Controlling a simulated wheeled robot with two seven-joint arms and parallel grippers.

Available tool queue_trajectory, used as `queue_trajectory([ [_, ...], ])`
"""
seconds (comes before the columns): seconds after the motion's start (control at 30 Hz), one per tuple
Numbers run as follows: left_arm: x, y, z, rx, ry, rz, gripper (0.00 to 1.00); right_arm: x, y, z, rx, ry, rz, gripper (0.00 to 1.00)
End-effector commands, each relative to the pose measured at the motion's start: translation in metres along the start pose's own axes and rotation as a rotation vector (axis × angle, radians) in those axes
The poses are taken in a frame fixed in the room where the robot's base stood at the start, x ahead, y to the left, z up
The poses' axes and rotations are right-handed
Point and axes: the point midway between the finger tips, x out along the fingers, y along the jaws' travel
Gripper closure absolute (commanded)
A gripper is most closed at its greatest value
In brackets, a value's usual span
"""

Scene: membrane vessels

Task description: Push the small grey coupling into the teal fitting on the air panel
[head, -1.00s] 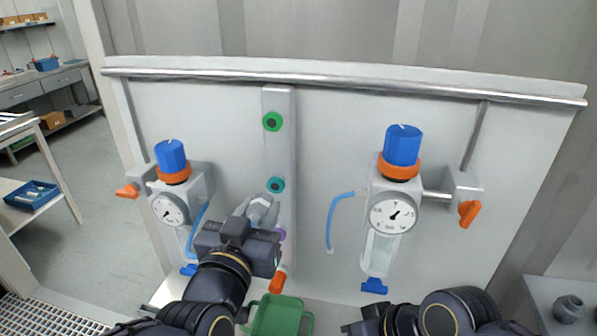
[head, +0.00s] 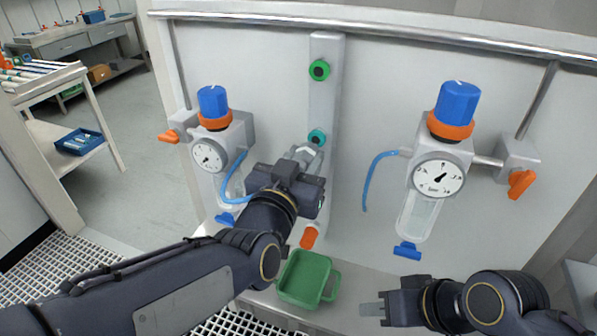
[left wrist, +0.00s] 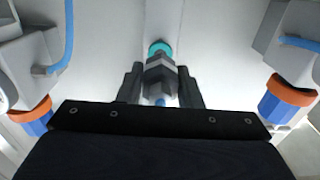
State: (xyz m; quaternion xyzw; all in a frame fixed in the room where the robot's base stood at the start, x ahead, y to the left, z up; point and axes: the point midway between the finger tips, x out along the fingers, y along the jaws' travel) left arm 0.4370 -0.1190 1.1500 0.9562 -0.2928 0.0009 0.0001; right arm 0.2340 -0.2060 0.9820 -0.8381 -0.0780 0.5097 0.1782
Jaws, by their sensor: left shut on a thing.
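The teal fitting (head: 316,137) sits on the pale vertical strip of the air panel, below a green fitting (head: 319,70). My left gripper (head: 306,157) is shut on the small grey coupling (head: 304,152), just below the teal fitting. In the left wrist view the coupling (left wrist: 160,76) lies between the two dark fingers, in line with the teal fitting (left wrist: 160,48). Its far end is at or very near the fitting; I cannot tell how deep it sits. My right gripper (head: 372,310) is low at the right, away from the panel fittings; its jaw gap is unclear.
Regulators with gauges (head: 208,155) (head: 438,178) flank the strip, with blue tubes beside them. An orange-tipped fitting (head: 309,238) is below my left gripper. A green tray (head: 284,291) stands on the ledge beneath. The panel between the strip and the right regulator is mostly clear.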

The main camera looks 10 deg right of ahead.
Motion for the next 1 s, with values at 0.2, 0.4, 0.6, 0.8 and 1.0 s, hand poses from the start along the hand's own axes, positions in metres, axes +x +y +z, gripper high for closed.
queue_trajectory([
  [0.2, 0.016, 0.000, 0.001, 0.000, 0.000, 0.000, 1.00, 0.005, 0.002, 0.003, 0.000, 0.000, 0.000, 0.64],
  [0.4, 0.021, 0.000, 0.000, 0.000, -0.001, 0.001, 1.00, 0.006, 0.003, 0.003, 0.000, 0.000, 0.000, 0.64],
  [0.6, 0.022, 0.000, 0.000, 0.000, -0.001, 0.001, 1.00, 0.006, 0.003, 0.003, 0.000, 0.000, 0.000, 0.64],
  [0.8, 0.022, 0.000, 0.000, 0.000, -0.001, 0.001, 1.00, 0.006, 0.003, 0.003, 0.000, 0.000, 0.000, 0.64],
  [1.0, 0.021, 0.000, 0.000, 0.000, -0.001, 0.000, 1.00, 0.006, 0.003, 0.003, 0.000, 0.000, 0.000, 0.64],
])
